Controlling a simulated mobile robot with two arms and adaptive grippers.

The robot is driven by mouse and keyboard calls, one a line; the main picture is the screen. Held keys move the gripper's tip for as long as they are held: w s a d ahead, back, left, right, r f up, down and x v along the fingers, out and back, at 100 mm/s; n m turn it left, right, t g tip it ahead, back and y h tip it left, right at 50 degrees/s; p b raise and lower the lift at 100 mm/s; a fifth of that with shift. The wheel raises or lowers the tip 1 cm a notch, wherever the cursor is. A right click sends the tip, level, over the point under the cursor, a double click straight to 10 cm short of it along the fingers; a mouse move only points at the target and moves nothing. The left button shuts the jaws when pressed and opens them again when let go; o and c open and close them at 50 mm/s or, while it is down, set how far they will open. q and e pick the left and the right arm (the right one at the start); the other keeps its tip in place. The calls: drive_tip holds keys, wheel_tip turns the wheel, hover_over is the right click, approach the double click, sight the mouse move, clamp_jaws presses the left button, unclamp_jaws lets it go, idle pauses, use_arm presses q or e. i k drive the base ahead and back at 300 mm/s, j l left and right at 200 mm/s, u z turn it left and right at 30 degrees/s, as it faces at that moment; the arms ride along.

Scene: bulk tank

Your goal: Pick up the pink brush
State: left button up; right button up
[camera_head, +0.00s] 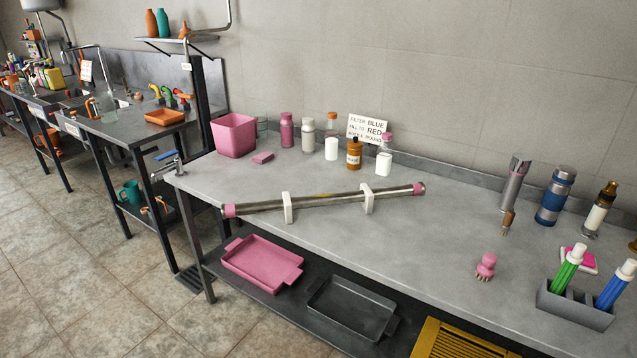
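The pink brush (486,265) is a small, rounded brush with a knob on top and tan bristles underneath. It stands upright, bristles down, on the grey counter (420,245), right of the middle of the head view. Nothing touches it and it is fully visible. Neither of my grippers shows in this view.
A grey holder (574,306) with green and blue markers stands right of the brush. Behind are a thin brown-tipped tool (508,222), a metal cylinder (515,184) and a blue bottle (554,196). A long metal tube (325,203) lies on white supports to the left. The counter around the brush is clear.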

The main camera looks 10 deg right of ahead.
sight(484, 269)
drive_tip(key=z, duration=1.45)
